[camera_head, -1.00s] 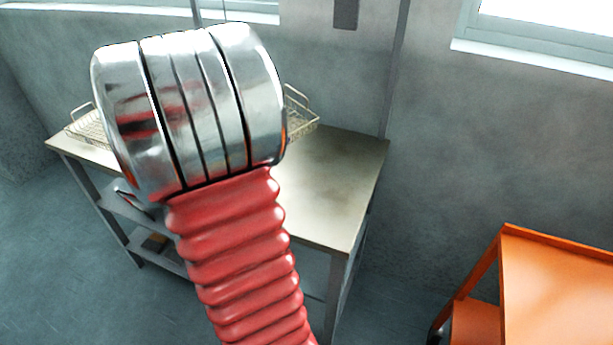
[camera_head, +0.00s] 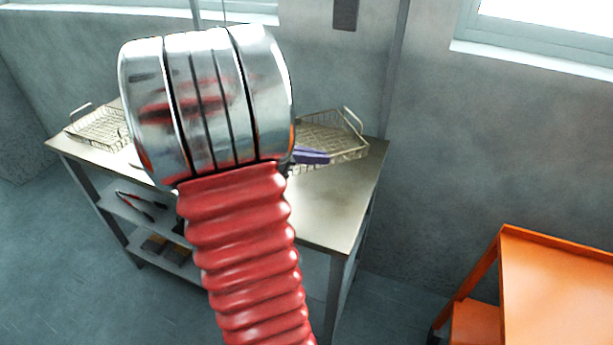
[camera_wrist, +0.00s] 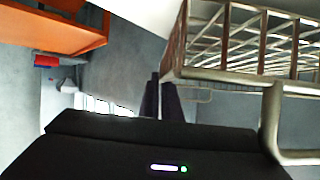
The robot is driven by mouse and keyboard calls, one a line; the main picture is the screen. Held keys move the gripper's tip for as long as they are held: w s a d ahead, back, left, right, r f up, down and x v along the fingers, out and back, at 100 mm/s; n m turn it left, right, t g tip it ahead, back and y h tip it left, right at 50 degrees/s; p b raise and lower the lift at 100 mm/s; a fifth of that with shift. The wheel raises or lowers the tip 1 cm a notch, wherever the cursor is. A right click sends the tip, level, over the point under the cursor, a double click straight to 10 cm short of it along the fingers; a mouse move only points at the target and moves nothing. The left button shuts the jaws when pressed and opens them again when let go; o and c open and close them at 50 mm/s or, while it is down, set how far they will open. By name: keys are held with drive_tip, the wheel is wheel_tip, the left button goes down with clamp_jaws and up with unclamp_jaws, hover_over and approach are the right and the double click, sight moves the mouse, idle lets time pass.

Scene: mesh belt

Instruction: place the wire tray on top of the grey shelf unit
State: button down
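A wire tray (camera_head: 335,130) with upright end handles shows to the right of my arm in the head view, over the bench's right half. It fills the upper right of the wrist view (camera_wrist: 250,45). My gripper (camera_wrist: 160,82) has its dark fingers close together at the tray's rim, and it appears shut on it. In the head view my arm's silver wrist hides most of the gripper; a bluish part shows against the tray's near side. A grey-framed bench (camera_head: 335,210) with a pale top and lower shelves stands below. No other grey shelf unit can be made out.
A second wire tray (camera_head: 97,128) sits at the bench's left end. An orange unit (camera_head: 560,285) stands at the right, with open floor between. The wall is behind the bench.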

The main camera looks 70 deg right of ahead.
idle(0.3)
drive_tip(key=shift+f, duration=3.1)
drive_tip(key=shift+f, duration=1.9)
drive_tip(key=c, duration=2)
unclamp_jaws()
drive_tip(key=shift+f, duration=0.1)
drive_tip(key=v, duration=1.2)
